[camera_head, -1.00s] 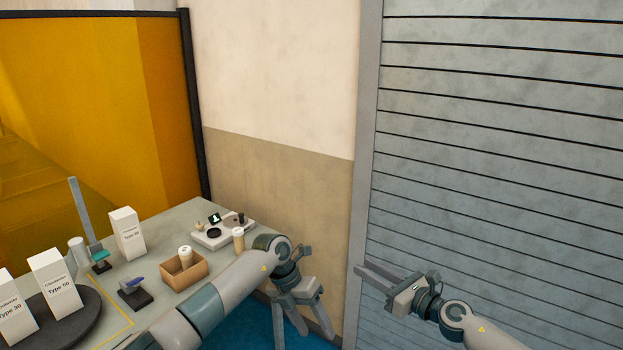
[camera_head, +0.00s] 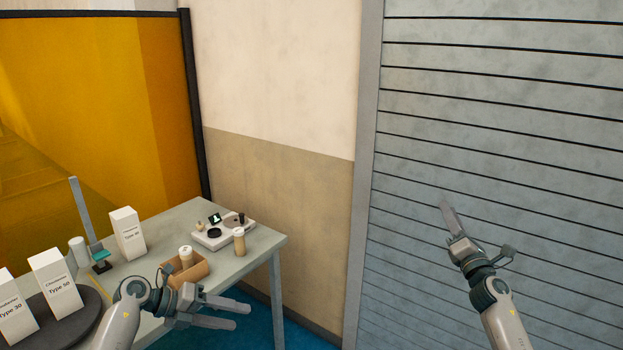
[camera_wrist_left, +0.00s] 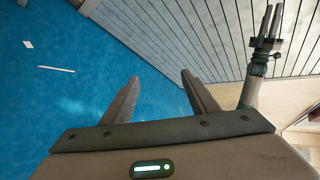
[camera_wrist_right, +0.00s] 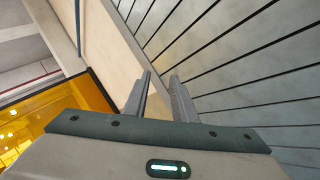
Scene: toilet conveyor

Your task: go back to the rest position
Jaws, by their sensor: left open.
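My left gripper (camera_head: 243,316) is in front of the table's near right edge in the head view, pointing right. Its two fingers are apart with nothing between them, as the left wrist view (camera_wrist_left: 160,76) shows over the blue floor. My right gripper (camera_head: 446,205) is raised at the right in front of the grey slatted wall, pointing up. In the right wrist view (camera_wrist_right: 161,74) its fingers are apart by a narrower gap, with nothing between them. My right gripper also shows at the upper right of the left wrist view (camera_wrist_left: 266,30).
The grey table (camera_head: 262,252) holds a cardboard box (camera_head: 196,272) with a capped container in it, another container (camera_head: 239,242), a white device (camera_head: 222,235), white Type boxes (camera_head: 128,234) and a dark round turntable (camera_head: 84,322). The slatted wall (camera_head: 500,120) stands behind my right arm.

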